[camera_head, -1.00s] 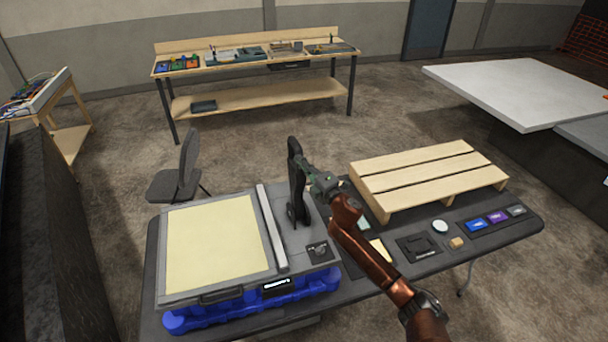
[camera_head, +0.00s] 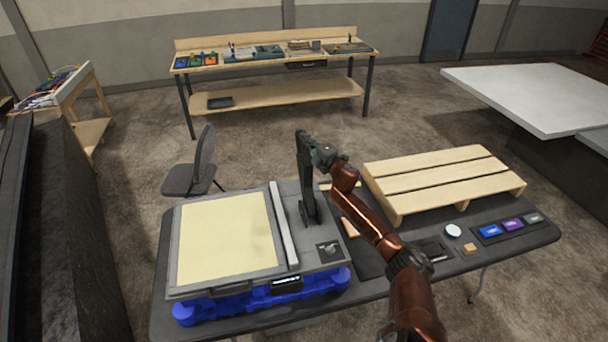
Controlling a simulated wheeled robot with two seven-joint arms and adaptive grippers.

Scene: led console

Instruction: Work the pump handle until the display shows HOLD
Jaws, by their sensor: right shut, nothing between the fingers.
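The console is a grey unit with a pale yellow panel (camera_head: 226,237) on a blue base (camera_head: 240,307), standing on the dark table. Its black pump handle (camera_head: 306,180) stands nearly upright at the console's right side. The small display (camera_head: 287,283) on the front edge shows light marks too small to read. My right gripper (camera_head: 318,152) is shut beside the upper part of the handle, on its right; whether it touches the handle I cannot tell. My left gripper is not in view.
A wooden pallet (camera_head: 440,180) lies on the table at the right. Nearby are a round white piece (camera_head: 453,230), a small tan block (camera_head: 469,249) and coloured cards (camera_head: 512,224). A dark chair (camera_head: 195,172) stands behind the table. A knob panel (camera_head: 328,250) sits at the console's front right.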

